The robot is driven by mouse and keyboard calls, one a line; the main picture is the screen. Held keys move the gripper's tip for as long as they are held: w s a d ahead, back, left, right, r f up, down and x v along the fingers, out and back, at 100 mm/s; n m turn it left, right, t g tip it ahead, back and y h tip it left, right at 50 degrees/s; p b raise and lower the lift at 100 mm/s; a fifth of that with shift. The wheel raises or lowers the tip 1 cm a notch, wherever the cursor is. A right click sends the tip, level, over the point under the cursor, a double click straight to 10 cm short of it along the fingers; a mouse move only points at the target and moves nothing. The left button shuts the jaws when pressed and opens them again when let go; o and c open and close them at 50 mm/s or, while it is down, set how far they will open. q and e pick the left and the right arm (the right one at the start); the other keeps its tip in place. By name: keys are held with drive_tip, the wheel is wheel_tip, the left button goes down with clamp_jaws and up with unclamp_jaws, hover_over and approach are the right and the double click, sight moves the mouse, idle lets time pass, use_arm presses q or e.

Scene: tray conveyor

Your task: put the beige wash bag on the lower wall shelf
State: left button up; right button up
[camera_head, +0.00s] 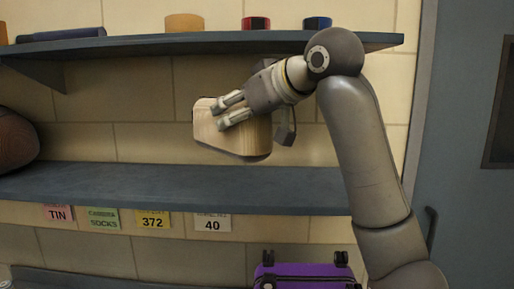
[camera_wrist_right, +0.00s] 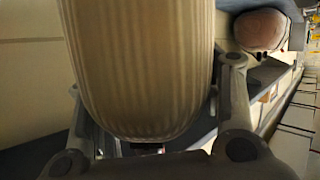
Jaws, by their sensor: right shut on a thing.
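The beige wash bag (camera_head: 245,137) is in my right gripper (camera_head: 232,112), which is shut on it. The bag is held between the two wall shelves, and its bottom looks a little above the lower wall shelf (camera_head: 180,188). I cannot tell the exact gap. In the right wrist view the bag (camera_wrist_right: 140,65) fills the middle, ribbed, between the fingers of my right gripper (camera_wrist_right: 150,145). My left gripper is not in view.
A brown rounded thing (camera_head: 16,140) stands at the left end of the lower shelf. The upper shelf (camera_head: 200,43) overhangs the bag and holds several items. Below are paper labels (camera_head: 152,220) and a purple suitcase (camera_head: 305,274). The lower shelf's middle is bare.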

drive_tip(key=w+d+f+p, duration=0.1)
drive_tip(key=w+f+p, duration=0.1)
drive_tip(key=f, duration=0.1)
drive_tip(key=w+d+f+p, duration=0.2)
drive_tip(key=w+f, duration=0.1)
drive_tip(key=f, duration=0.1)
drive_tip(key=w+d+f+p, duration=0.2)
drive_tip(key=w+f, duration=0.1)
drive_tip(key=shift+d+f+p, duration=0.15)
drive_tip(key=shift+f+p, duration=0.2)
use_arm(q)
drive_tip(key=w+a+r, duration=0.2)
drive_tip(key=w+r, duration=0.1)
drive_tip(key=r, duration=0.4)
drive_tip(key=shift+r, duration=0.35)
use_arm(e)
drive_tip(key=shift+f, duration=0.2)
drive_tip(key=o, duration=1.3)
drive_tip(key=shift+o, duration=0.2)
